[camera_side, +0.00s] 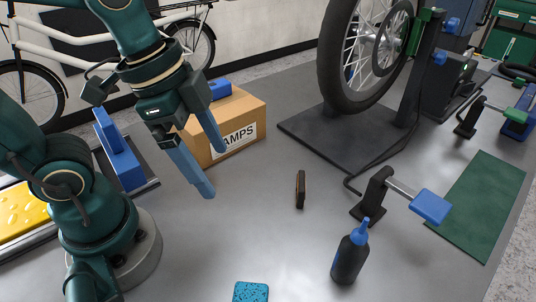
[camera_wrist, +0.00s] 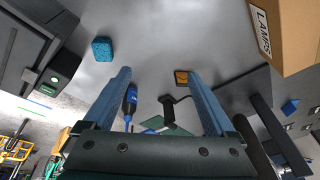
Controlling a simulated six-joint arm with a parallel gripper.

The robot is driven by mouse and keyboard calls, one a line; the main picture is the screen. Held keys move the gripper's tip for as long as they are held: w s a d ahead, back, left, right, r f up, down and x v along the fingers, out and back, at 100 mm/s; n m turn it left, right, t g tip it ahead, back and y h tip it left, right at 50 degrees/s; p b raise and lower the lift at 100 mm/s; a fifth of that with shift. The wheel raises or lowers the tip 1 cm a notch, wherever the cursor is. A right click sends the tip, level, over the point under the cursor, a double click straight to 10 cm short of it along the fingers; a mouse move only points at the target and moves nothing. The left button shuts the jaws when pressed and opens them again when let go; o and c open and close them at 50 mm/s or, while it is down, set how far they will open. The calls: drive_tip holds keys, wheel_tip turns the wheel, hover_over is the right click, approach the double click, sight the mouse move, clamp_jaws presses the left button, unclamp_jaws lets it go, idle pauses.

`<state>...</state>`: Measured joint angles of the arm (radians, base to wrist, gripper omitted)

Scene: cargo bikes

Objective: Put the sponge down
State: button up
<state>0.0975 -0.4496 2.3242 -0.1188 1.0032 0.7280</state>
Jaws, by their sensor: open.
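The blue speckled sponge (camera_side: 251,292) lies flat on the grey bench at the bottom edge of the side view, partly cut off by the frame. In the wrist view the sponge (camera_wrist: 103,49) lies at upper left, outside the fingers. My gripper (camera_side: 214,170) is open and empty, with its blue fingers above the bench in front of the cardboard box. It is well apart from the sponge.
A small dark brown block (camera_side: 300,189) stands to the right of my gripper. A black bottle with a blue nozzle (camera_side: 350,257) stands right of the sponge. A cardboard box (camera_side: 245,118), a wheel stand (camera_side: 340,138) and a blue-handled clamp (camera_side: 372,192) stand around.

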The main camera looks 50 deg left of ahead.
drive_tip(key=a+n+t, duration=0.1)
drive_tip(key=n, duration=0.2)
drive_tip(key=a+n+t+y, duration=0.1)
drive_tip(key=n, duration=0.2)
drive_tip(key=a+n, duration=0.1)
drive_tip(key=n, duration=0.1)
drive_tip(key=shift+s+a+r+n+t, duration=0.2)
drive_tip(key=shift+s+a+n+t, duration=0.15)
drive_tip(key=shift+a+n+t, duration=0.05)
idle(0.6)
